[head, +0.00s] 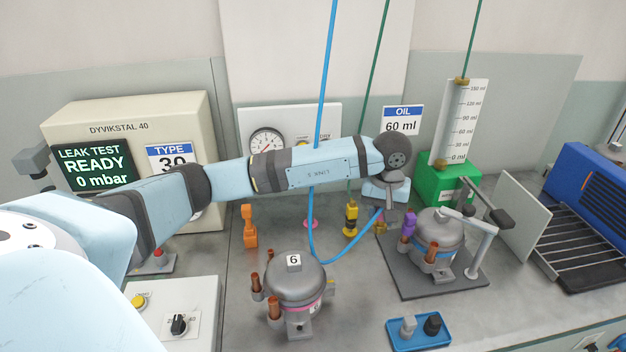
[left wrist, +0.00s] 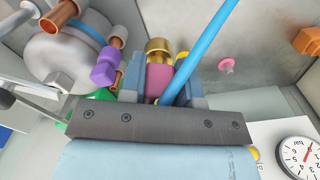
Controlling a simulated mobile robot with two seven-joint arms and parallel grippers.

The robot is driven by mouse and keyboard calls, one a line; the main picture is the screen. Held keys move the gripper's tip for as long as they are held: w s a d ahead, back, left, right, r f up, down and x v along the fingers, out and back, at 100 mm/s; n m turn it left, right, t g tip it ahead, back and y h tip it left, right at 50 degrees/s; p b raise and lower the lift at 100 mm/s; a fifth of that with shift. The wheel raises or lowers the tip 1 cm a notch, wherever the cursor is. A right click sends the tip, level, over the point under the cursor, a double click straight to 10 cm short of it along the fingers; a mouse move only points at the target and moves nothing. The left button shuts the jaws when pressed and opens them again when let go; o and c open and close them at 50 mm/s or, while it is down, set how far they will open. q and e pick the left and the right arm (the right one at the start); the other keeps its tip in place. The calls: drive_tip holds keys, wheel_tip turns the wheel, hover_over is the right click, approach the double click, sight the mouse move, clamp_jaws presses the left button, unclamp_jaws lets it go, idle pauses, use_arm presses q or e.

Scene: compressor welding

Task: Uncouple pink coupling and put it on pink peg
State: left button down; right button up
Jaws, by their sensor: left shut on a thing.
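My left gripper (head: 383,208) is shut on the pink coupling (left wrist: 158,82), which has a brass end and a blue hose (head: 323,110) running from it. In the left wrist view the coupling sits between the fingers, seemingly apart from the copper tubes of the blue-banded compressor (head: 436,232). In the head view the gripper mostly hides the coupling; a brass bit shows below it. The pink peg (head: 311,223) stands on the bench left of the gripper; it also shows in the left wrist view (left wrist: 227,66). My right gripper is not in view.
A purple coupling (head: 409,224) sits on the blue-banded compressor. A yellow coupling (head: 351,218) and an orange one (head: 250,228) stand along the back. Compressor 6 (head: 294,282), with a pink band, stands in front. A blue tray (head: 419,343) lies at the front edge.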

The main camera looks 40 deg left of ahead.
use_arm(q)
drive_tip(key=w+a+f+n, duration=0.1)
drive_tip(key=a+n, duration=0.7)
drive_tip(key=a, duration=0.3)
drive_tip(key=w+a+f+n+b, duration=0.1)
drive_tip(key=a+n, duration=0.8)
drive_tip(key=a, duration=0.2)
drive_tip(key=shift+a+f, duration=0.35)
drive_tip(key=shift+a, duration=0.05)
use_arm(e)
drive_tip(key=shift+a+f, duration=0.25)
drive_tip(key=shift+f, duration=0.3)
use_arm(q)
drive_tip(key=shift+w, duration=0.1)
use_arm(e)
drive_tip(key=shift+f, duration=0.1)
use_arm(q)
wheel_tip(320, 180, down, 4)
drive_tip(key=b, duration=0.2)
drive_tip(key=shift+f+b, duration=0.1)
drive_tip(key=shift+b, duration=0.3)
drive_tip(key=shift+f+b, duration=0.35)
drive_tip(key=shift+f, duration=0.6)
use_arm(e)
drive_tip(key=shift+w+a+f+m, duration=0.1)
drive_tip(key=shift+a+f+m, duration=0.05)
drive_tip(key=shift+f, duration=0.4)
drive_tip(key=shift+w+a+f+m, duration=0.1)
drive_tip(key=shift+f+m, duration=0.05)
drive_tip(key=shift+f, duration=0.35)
